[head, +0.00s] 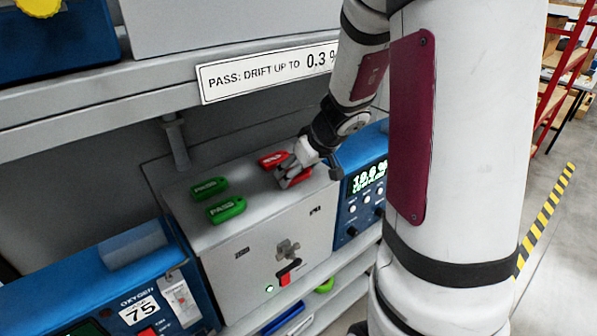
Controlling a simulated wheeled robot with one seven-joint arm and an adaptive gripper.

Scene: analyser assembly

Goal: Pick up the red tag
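A red tag (271,160) lies on the light grey top of a box-shaped unit (210,241), just left of my gripper. More red (297,180) shows at my gripper's fingers; it looks like a second red tag, partly hidden by them. My gripper (290,177) points down at the unit's top, near its back right part. The fingers are small and partly hidden, so I cannot tell whether they are open or shut on the red piece.
Two green PASS tags (226,209) lie left on the same top. Blue analysers stand on both sides, one with an oxygen label (139,310), one with a green display (366,178). A shelf edge with a sign (265,72) overhangs behind. Lower trays hold a blue item (283,318).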

